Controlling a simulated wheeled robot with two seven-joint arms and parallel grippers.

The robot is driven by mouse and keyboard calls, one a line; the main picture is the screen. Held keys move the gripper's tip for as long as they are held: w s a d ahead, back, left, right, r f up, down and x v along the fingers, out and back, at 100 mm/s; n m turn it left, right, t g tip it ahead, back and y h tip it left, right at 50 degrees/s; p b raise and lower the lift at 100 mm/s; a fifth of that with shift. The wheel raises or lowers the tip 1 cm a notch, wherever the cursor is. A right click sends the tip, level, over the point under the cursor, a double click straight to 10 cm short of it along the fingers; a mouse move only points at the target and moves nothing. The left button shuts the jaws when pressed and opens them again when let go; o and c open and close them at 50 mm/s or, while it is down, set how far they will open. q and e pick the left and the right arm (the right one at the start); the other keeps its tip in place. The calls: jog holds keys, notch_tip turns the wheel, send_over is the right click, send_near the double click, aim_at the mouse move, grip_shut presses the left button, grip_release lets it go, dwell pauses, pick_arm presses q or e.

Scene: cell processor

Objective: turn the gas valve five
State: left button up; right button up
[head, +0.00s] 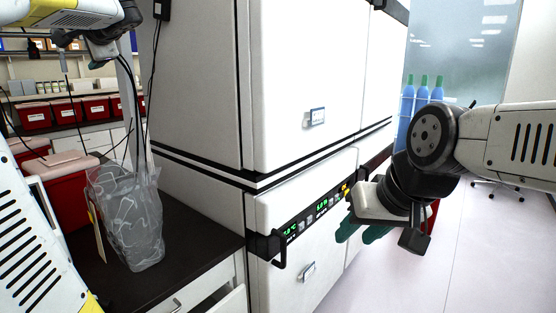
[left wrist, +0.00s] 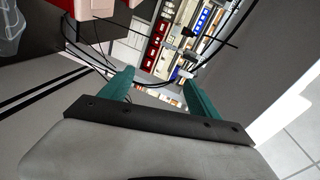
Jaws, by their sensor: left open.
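My left gripper (head: 103,52) is high at the top left of the head view, where its fingers are hard to make out. In the left wrist view its two teal fingers stand apart (left wrist: 158,80), with nothing between them. Thin dark cables and small grey fittings (left wrist: 188,57) show beyond the fingertips. I cannot tell whether one of these fittings is gas valve five; no valve is clearly readable in either view.
A tall white cabinet (head: 308,75) with a green-lit panel (head: 322,204) fills the middle. A dark counter (head: 200,243) holds a clear bag (head: 132,225) and a red box (head: 68,195). Blue bottles (head: 421,97) stand at the right. The right floor is mostly clear.

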pick_arm(q)
jog(key=s+d+f+n+g+h, duration=0.1)
jog(key=s+d+f+h, duration=0.3)
jog(key=s+d+f, duration=0.4)
jog(key=s+d+f+n+g+h, duration=0.2)
jog(key=s+d+f+h, duration=0.3)
jog(key=s+d+f, duration=0.3)
jog(key=s+d+f+n+g+h, duration=0.1)
jog(key=s+d+f+n+h, duration=0.2)
jog(key=d+f, duration=1.1)
jog(key=s+f+h, duration=0.2)
jog(key=s+f, duration=0.2)
jog(key=shift+s+d+g, duration=0.3)
jog(key=shift+s+d, duration=0.1)
